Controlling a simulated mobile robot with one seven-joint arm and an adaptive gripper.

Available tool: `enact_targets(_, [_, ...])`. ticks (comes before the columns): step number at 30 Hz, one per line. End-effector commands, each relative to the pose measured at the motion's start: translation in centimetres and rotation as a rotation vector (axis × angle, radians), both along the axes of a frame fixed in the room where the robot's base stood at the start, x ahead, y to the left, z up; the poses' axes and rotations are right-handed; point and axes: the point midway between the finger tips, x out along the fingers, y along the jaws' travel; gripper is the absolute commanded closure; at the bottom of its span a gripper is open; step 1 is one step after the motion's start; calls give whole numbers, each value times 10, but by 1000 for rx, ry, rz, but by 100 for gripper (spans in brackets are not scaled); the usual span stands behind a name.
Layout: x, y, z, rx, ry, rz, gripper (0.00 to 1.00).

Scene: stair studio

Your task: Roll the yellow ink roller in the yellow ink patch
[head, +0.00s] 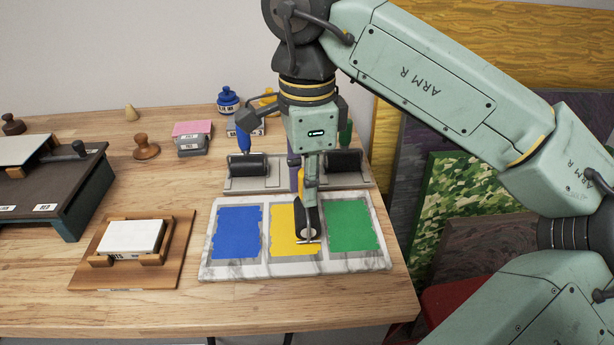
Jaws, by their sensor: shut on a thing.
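My gripper (302,174) points down over the marble ink slab (205,268) and is shut on the yellow ink roller. The roller's yellow handle shows at the fingers, and its dark roller head (306,216) is below, over the right part of the yellow ink patch (283,228). The head looks to be at or just above the patch; I cannot tell if it touches. The gripper and roller hide part of the patch. The yellow patch lies between the blue ink patch (238,232) and the green ink patch (350,226).
Behind the slab, a grey rack (268,184) holds a blue-handled roller (248,164) and a green-handled roller (344,160). A wooden holder with white paper (133,237) lies left. A dark press (60,180) stands farther left. Ink bottles (228,99) stand behind. The front tabletop is clear.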

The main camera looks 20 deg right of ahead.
Motion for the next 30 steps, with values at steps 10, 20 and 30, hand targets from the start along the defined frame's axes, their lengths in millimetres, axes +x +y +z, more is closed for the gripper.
enact_targets(10, [0,0,0,0,0,0,100])
enact_targets(20, [0,0,0,0,0,-1,100])
enact_targets(30, [0,0,-5,0,0,0,100])
